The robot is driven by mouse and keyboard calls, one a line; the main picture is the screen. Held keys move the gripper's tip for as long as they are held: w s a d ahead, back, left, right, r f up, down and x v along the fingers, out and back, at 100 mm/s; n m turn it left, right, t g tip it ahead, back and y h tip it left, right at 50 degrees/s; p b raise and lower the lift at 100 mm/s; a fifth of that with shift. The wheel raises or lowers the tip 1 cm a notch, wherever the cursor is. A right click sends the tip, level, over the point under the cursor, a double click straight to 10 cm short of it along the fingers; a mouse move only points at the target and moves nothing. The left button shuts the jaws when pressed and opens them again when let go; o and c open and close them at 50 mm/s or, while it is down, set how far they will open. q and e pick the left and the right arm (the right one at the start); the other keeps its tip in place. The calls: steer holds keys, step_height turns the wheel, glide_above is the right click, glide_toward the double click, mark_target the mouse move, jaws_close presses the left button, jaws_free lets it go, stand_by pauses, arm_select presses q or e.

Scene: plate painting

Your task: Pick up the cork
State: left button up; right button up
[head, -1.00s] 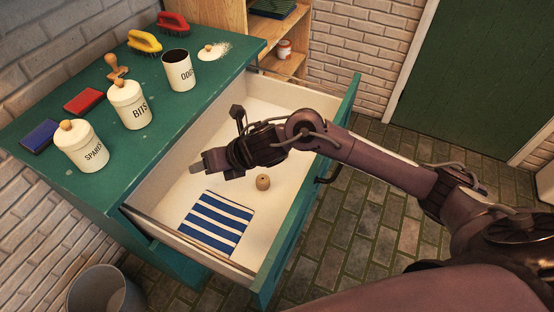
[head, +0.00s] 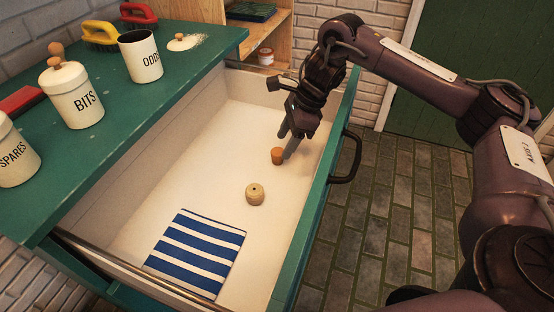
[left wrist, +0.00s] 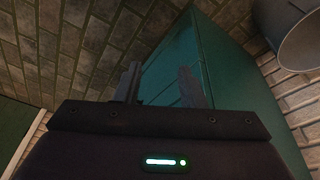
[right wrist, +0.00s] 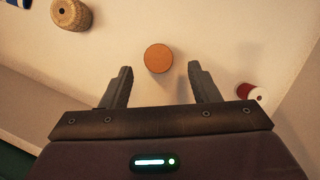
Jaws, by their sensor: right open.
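The cork (head: 277,156), a small orange-brown cylinder, stands on the white floor of the open drawer. It shows as a round disc in the right wrist view (right wrist: 158,58), ahead of and between the two fingertips. My right gripper (head: 287,143) reaches down into the drawer just beside and over the cork. Its fingers (right wrist: 160,78) are apart with nothing between them, and I cannot tell how high they are. My left gripper (left wrist: 160,83) is open and empty, outside the drawer near the green cabinet side. It does not show in the head view.
A twine spool (head: 255,194) and a blue-striped cloth (head: 197,252) lie in the drawer. A red-and-white item (right wrist: 250,91) lies near the right finger. Drawer walls surround the cork. Canisters, brushes and a lid (head: 183,43) are on the green cabinet top.

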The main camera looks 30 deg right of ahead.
mark_target(278, 151)
steer(key=x, duration=0.4)
steer(key=shift+w+a+f+b, duration=0.1)
steer(key=shift+a+f+b, duration=0.15)
steer(key=shift+a+b, duration=0.05)
steer(key=c, duration=1)
